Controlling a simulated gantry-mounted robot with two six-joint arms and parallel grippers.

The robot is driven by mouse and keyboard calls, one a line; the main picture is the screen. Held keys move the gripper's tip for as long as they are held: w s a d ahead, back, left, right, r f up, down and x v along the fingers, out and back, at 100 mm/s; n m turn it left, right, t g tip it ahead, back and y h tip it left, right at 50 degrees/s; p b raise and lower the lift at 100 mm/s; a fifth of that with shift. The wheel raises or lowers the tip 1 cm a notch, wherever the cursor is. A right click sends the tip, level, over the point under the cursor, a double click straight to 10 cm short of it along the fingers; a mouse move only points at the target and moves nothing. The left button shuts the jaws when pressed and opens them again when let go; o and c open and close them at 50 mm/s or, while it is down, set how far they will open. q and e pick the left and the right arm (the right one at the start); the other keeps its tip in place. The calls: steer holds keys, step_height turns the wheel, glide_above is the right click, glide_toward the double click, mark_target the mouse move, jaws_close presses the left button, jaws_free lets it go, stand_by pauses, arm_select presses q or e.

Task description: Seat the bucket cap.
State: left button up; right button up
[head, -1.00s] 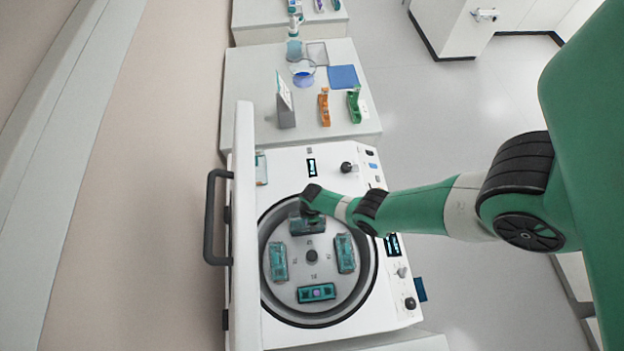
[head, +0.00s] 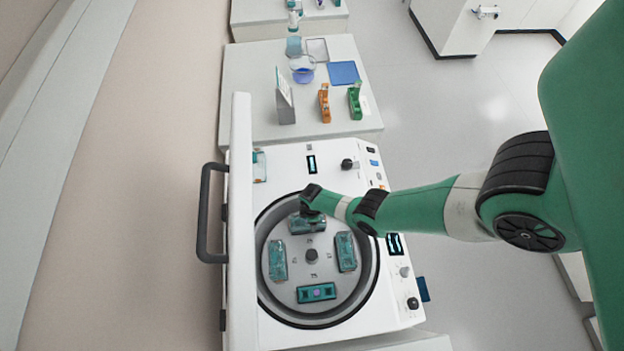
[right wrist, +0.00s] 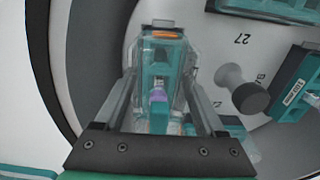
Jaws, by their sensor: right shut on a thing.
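The clear bucket cap (right wrist: 184,62) is between the fingers of my right gripper (right wrist: 162,88), which is shut on it. The cap is over a teal bucket (right wrist: 160,62) holding an orange piece and a purple-topped tube; whether it is fully down on the rim I cannot tell. In the head view my right gripper (head: 307,212) is at the far bucket (head: 308,226) of the round rotor (head: 290,290), partly hiding it. The left bucket (head: 278,260) and right bucket (head: 345,252) look clear-covered. The near bucket (head: 317,292) looks uncovered. My left gripper is out of view.
The rotor sits inside the centrifuge bowl (head: 277,311), with a central hub (head: 312,256). The raised lid (head: 241,220) with its dark handle stands along the left. A bench (head: 245,110) behind holds an orange rack, a green rack and a blue mat.

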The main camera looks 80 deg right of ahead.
steer(key=shift+f, duration=0.2)
steer(key=shift+f+b, duration=0.45)
steer(key=shift+b, duration=0.05)
steer(key=o, duration=1.3)
